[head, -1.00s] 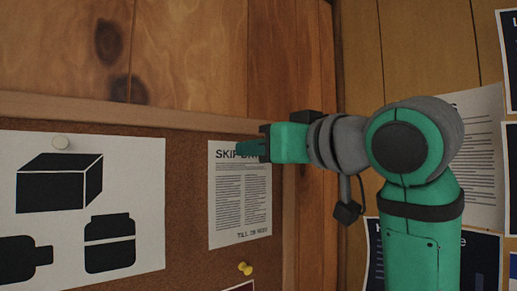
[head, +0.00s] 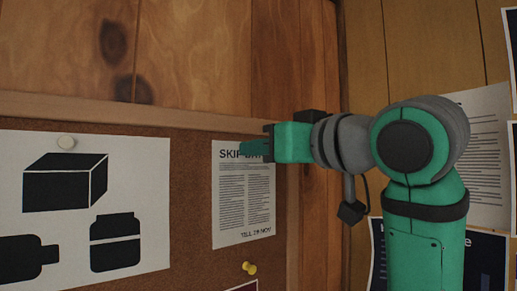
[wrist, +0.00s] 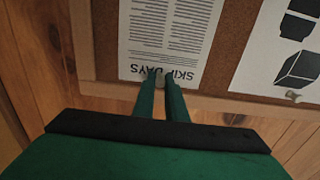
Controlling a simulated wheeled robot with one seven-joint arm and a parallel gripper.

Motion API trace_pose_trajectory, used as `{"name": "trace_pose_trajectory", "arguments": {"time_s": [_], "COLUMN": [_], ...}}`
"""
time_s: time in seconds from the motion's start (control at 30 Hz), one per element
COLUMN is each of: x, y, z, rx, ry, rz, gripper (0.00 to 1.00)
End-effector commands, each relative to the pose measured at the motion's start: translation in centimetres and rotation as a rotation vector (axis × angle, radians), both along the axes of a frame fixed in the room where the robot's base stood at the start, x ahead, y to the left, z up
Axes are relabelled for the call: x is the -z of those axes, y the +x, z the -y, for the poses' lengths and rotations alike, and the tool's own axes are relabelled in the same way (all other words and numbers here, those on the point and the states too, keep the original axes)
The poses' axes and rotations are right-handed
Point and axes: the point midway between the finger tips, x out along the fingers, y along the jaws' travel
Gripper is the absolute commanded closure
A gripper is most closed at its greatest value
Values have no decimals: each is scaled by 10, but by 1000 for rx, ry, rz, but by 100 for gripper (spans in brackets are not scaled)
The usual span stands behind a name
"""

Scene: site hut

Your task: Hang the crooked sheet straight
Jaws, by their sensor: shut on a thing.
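The white sheet headed SKIP DAYS (head: 244,195) hangs on the cork board near its right frame. It also shows upside down in the wrist view (wrist: 168,35), its edges looking close to parallel with the board's frame. My gripper (head: 256,147) reaches in from the right to the sheet's top edge and covers part of the heading. In the wrist view my gripper's fingers (wrist: 160,84) are close together at the top middle of the sheet, shut on a small greyish pin (wrist: 157,79). The pin is mostly hidden by the fingers.
A large poster with black shapes (head: 90,225) hangs to the left, under a pale pin (head: 66,142). A yellow pin (head: 249,267) sits below the sheet, above another paper's corner. Several papers (head: 490,170) hang on the right wall behind my arm.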

Motion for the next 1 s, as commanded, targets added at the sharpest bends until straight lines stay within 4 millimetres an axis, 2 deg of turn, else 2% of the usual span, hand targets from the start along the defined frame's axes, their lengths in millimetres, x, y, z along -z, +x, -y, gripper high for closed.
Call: {"name": "trace_pose_trajectory", "arguments": {"time_s": [1.0], "x": [0], "y": [6], "z": [-4], "rx": [0], "ry": [1], "rz": [1], "gripper": [100]}}
